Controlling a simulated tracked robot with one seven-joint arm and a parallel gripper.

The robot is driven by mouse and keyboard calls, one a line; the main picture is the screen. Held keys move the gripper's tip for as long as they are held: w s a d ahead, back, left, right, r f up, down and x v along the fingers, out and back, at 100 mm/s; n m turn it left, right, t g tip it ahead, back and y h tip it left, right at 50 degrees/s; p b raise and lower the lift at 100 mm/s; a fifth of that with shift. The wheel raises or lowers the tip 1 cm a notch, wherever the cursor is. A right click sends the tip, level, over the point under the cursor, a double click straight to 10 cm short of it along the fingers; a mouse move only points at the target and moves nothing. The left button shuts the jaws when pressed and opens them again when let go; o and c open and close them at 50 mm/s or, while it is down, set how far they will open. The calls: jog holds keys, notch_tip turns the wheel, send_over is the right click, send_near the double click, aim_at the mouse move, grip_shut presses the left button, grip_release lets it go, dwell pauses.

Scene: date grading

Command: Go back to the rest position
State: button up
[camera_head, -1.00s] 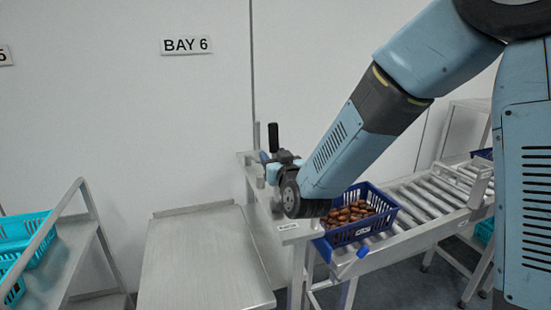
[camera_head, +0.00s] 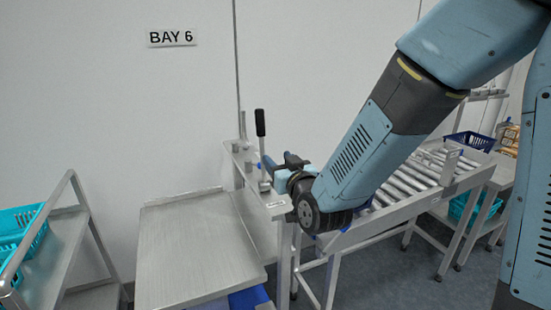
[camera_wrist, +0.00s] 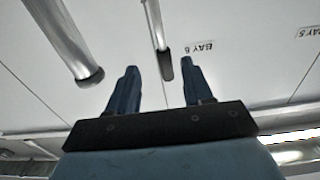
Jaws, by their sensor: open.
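My gripper (camera_head: 272,165) is at the end of my lowered arm, beside a steel stand with an upright black-handled lever (camera_head: 260,124). In the wrist view my gripper (camera_wrist: 158,80) has its two blue fingers spread apart. A dark-ended metal rod (camera_wrist: 163,58) shows between the fingers in the picture. It looks like the lever, and I cannot tell whether anything touches it. No object is clamped between the fingers.
A roller conveyor (camera_head: 425,176) runs behind my arm to the right. A steel table (camera_head: 195,250) stands left of the stand, with a blue object (camera_head: 250,298) at its lower right edge. Teal crates (camera_head: 28,228) sit on the left rack.

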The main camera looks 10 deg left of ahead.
jog(key=s+d+r+m+g+h, duration=0.1)
jog(key=d+r+g+h, duration=0.15)
jog(key=d, duration=0.75)
jog(key=s+d+r+m+g+h, duration=0.15)
jog(key=d+h, duration=0.25)
jog(key=d, duration=0.5)
jog(key=s+d+r+m+g+h, duration=0.1)
jog(key=s+d+m+g+h, duration=0.2)
jog(key=s+d, duration=1.1)
jog(key=s+m+g, duration=0.1)
jog(key=s+g, duration=0.2)
jog(key=shift+s+r, duration=0.25)
jog(key=shift+s, duration=0.15)
jog(key=shift+f, duration=0.1)
